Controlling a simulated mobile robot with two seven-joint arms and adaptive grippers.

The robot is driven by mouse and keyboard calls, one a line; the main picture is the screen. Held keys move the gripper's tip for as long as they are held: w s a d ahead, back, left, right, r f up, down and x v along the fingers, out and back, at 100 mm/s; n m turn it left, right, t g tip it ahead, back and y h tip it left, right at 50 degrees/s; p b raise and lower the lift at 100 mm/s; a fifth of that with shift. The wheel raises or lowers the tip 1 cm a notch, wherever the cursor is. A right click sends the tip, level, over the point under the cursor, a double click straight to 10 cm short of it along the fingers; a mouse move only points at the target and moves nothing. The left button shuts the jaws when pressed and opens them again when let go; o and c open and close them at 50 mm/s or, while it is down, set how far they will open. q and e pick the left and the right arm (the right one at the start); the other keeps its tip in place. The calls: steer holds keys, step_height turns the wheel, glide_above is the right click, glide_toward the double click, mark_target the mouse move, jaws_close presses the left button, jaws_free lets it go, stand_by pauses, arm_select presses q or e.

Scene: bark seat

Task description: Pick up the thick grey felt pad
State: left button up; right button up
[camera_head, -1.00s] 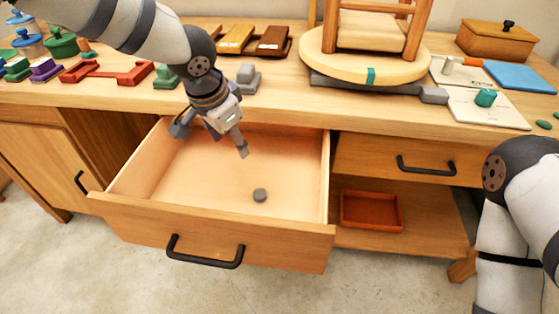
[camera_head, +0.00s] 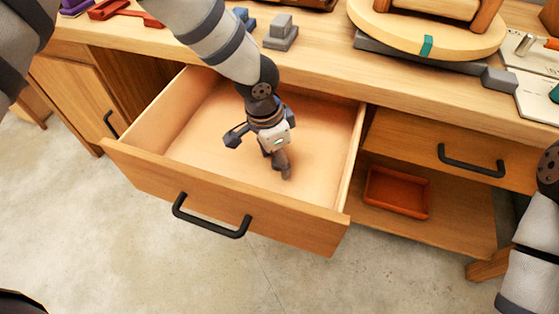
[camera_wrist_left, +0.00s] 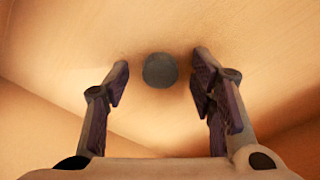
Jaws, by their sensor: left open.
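The thick grey felt pad (camera_wrist_left: 160,70) is a small dark grey disc on the drawer floor in the left wrist view. It lies between the lines of my left gripper's two fingers, near their tips, with a gap on each side. My left gripper (camera_head: 261,156) is open, pointing down inside the drawer. In the head view the pad is not visible, apparently hidden behind the gripper. My right gripper is out of view; only part of the right arm shows at the right edge.
The pulled-out wooden drawer (camera_head: 190,175) has walls around my gripper and a black handle (camera_head: 211,217) in front. The worktop (camera_head: 330,70) overhangs behind, with a grey block (camera_head: 281,32) and a round turntable (camera_head: 425,28). A red-orange tray (camera_head: 397,192) sits on the lower shelf at right.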

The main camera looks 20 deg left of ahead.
arm_select(q)
steer(key=shift+r, duration=0.1)
steer(key=c, duration=0.8)
